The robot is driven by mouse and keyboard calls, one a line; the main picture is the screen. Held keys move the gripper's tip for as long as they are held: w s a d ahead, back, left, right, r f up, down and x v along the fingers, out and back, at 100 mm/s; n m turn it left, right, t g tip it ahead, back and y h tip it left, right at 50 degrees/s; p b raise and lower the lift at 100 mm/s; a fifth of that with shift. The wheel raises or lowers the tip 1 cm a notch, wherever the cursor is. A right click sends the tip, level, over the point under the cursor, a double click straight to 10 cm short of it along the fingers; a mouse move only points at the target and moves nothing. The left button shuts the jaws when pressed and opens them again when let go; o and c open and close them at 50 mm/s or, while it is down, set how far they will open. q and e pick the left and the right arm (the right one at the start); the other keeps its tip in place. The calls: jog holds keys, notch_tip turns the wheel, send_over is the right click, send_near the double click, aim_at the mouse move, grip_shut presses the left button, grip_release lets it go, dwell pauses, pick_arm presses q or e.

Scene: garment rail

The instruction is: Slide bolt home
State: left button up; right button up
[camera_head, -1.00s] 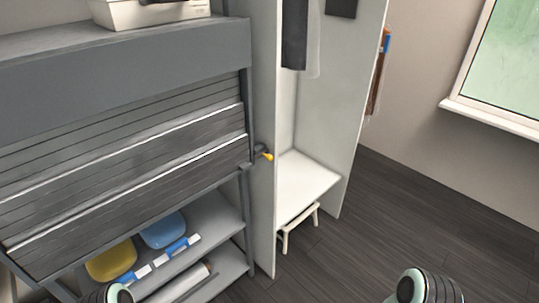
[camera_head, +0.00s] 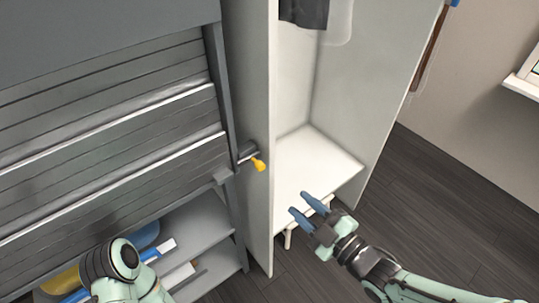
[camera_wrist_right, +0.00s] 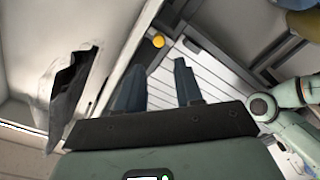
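The yellow knob also shows in the right wrist view (camera_wrist_right: 158,41), beyond the fingertips. My right gripper (camera_head: 300,203) is open and empty, with two blue fingers apart, in front of the white cabinet. It is to the lower right of the knob and clear of it. Its fingers also show in the right wrist view (camera_wrist_right: 156,75). My left arm shows at the bottom left, but its gripper is out of view.
The slatted shutter (camera_head: 120,150) fills the left. Below it, a shelf holds a blue container (camera_head: 146,236) and a yellow one (camera_head: 62,281). Dark floor lies at the right.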

aim_at(262, 169)
jog(key=x, duration=0.8)
jog(key=r+x, duration=0.1)
jog(key=x, duration=0.4)
jog(key=shift+a+p, duration=0.25)
jog(key=shift+p, duration=0.15)
grip_shut()
